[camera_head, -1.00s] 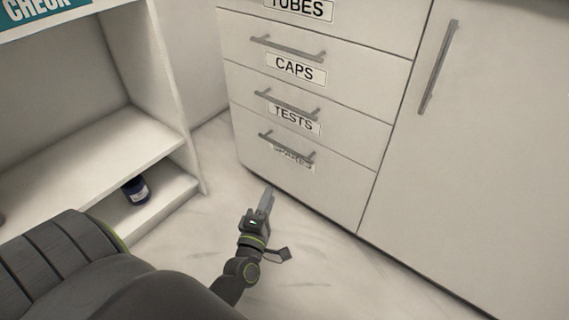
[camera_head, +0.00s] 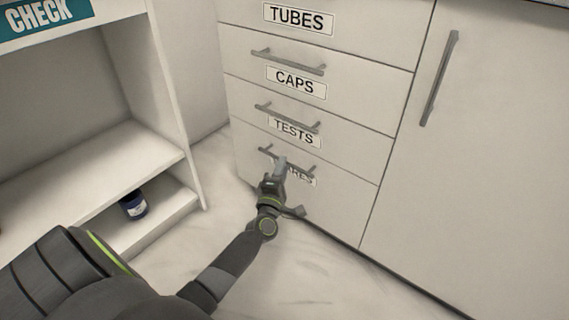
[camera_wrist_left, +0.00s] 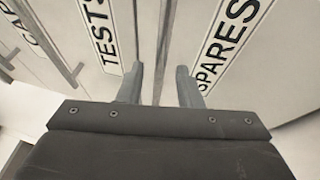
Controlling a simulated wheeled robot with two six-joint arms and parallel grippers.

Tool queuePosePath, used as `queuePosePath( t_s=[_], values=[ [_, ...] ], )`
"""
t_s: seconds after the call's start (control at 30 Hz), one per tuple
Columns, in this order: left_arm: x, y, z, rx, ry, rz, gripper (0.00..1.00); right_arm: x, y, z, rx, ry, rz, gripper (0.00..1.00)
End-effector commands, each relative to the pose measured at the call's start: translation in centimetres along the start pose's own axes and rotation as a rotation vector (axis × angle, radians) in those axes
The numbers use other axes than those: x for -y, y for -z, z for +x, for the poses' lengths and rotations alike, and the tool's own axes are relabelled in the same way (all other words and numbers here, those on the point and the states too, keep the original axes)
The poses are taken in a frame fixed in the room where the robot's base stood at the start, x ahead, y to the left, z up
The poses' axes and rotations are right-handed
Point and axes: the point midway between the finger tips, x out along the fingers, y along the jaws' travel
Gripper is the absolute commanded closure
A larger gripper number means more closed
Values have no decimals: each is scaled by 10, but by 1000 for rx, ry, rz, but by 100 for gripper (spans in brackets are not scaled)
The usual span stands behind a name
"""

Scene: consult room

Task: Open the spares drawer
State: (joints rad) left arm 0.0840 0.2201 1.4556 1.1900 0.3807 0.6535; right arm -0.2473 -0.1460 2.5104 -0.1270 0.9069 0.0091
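The spares drawer (camera_head: 332,204) is the lowest in the stack and sits flush with the cabinet front. Its grey bar handle (camera_head: 303,168) runs above its SPARES label (camera_head: 303,178), which my gripper partly covers in the head view. My left gripper (camera_head: 281,165) is at the middle of this handle. In the left wrist view the fingers of my left gripper (camera_wrist_left: 160,82) are apart, with the handle (camera_wrist_left: 167,30) running between their tips, and the SPARES label (camera_wrist_left: 232,40) is right of it. I cannot see contact. My right gripper is not in view.
Above are the drawers labelled TESTS (camera_head: 345,150), CAPS (camera_head: 355,103) and TUBES (camera_head: 370,45), all shut. A tall cabinet door (camera_head: 480,180) stands to the right. An open shelf unit (camera_head: 90,160) with a dark blue jar (camera_head: 133,205) stands left. The floor (camera_head: 330,280) before the drawers is clear.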

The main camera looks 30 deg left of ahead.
Motion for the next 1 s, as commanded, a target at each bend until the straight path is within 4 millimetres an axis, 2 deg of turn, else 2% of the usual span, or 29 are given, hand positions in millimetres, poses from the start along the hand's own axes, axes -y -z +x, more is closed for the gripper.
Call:
queuePosePath(
  t_s=[0.2, 0.57, 0.83, 1.0],
  values=[
    [1, 0, 22, 1, -1, 1, 68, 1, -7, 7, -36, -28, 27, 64],
    [0, 0, 27, 0, 1, 1, 68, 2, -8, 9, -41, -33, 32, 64],
    [0, 0, 26, 0, 0, 0, 100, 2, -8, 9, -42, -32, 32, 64],
    [0, 0, 26, 0, 1, 0, 100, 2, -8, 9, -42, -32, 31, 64]
  ],
)
